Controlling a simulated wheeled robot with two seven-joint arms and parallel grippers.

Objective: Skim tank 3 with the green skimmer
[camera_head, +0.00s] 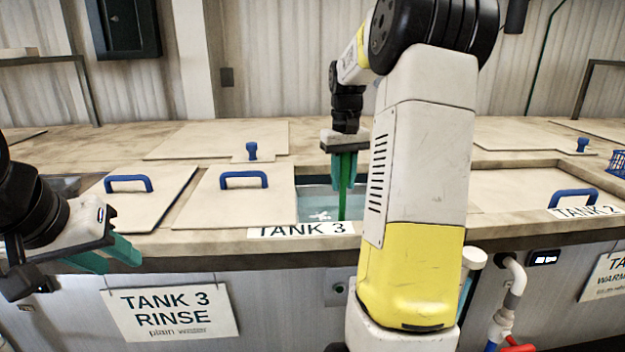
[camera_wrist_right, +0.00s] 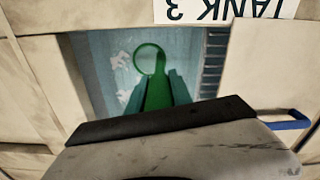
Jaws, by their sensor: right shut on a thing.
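My right gripper (camera_head: 343,160) is shut on the green skimmer (camera_head: 343,198) and holds it upright, pointing down into the open part of tank 3 (camera_head: 312,182). In the right wrist view, the skimmer's round hoop (camera_wrist_right: 137,60) lies over pale blue water (camera_wrist_right: 95,62), between the teal fingers. White patches (camera_wrist_right: 122,60) show on the water to the left of the hoop. I cannot tell whether the hoop touches the water. The TANK 3 label (camera_head: 300,229) is on the front rim. My left gripper (camera_head: 105,256) is open and empty, in front of the counter at left.
A lid with a blue handle (camera_head: 243,179) lies left of the opening, another lid (camera_head: 128,185) farther left. My right arm hides the counter right of the opening. The TANK 2 label (camera_head: 585,212) and a blue basket (camera_head: 617,163) are at right. A TANK 3 RINSE sign (camera_head: 172,312) hangs in front.

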